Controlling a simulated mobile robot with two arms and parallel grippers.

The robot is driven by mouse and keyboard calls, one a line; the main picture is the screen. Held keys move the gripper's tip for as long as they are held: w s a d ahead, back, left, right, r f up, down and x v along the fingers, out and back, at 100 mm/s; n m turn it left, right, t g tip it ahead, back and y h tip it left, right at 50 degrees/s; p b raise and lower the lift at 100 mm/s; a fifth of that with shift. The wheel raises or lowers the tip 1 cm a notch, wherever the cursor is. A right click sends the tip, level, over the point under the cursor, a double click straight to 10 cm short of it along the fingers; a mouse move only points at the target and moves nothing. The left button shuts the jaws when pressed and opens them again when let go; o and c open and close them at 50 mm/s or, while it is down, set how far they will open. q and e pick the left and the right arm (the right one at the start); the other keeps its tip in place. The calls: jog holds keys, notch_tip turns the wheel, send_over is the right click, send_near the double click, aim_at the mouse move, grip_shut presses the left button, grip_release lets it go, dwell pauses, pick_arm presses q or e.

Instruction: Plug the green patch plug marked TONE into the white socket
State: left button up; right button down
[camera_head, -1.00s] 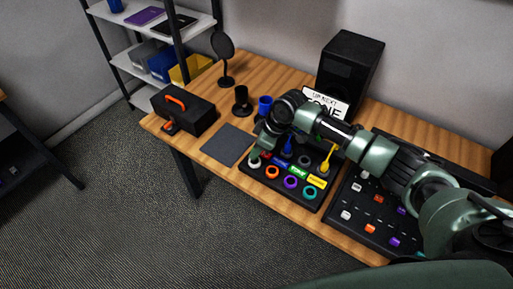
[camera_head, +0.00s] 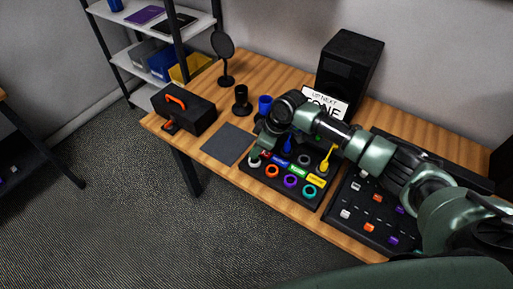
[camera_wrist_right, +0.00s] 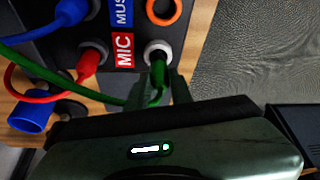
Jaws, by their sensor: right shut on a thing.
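My right gripper (camera_wrist_right: 158,88) is shut on the green plug (camera_wrist_right: 157,78) in the wrist view. The plug's tip is at the white socket (camera_wrist_right: 158,47), lined up with its dark hole; I cannot tell how deep it sits. A green cable (camera_wrist_right: 90,90) trails off to the left. In the head view my right gripper (camera_head: 260,151) is over the near left corner of the socket panel, with the white socket (camera_head: 254,163) just below it. The plug's TONE marking is not readable. My left gripper is not in view.
A red plug (camera_wrist_right: 90,60) sits beside the MIC label, close left of my gripper. A blue plug (camera_head: 287,145) and a yellow plug (camera_head: 327,161) stand in the panel. A grey mat (camera_head: 228,144) lies left. A dark button board (camera_head: 366,212) is right.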

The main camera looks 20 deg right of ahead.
jog(key=shift+f, duration=0.8)
dwell(0.8)
jog(key=c, duration=0.7)
grip_release()
jog(key=shift+r, duration=0.1)
notch_tip(320, 180, up, 7)
jog(key=p, duration=0.6)
jog(key=shift+p, duration=0.4)
jog(key=shift+s+a, duration=0.1)
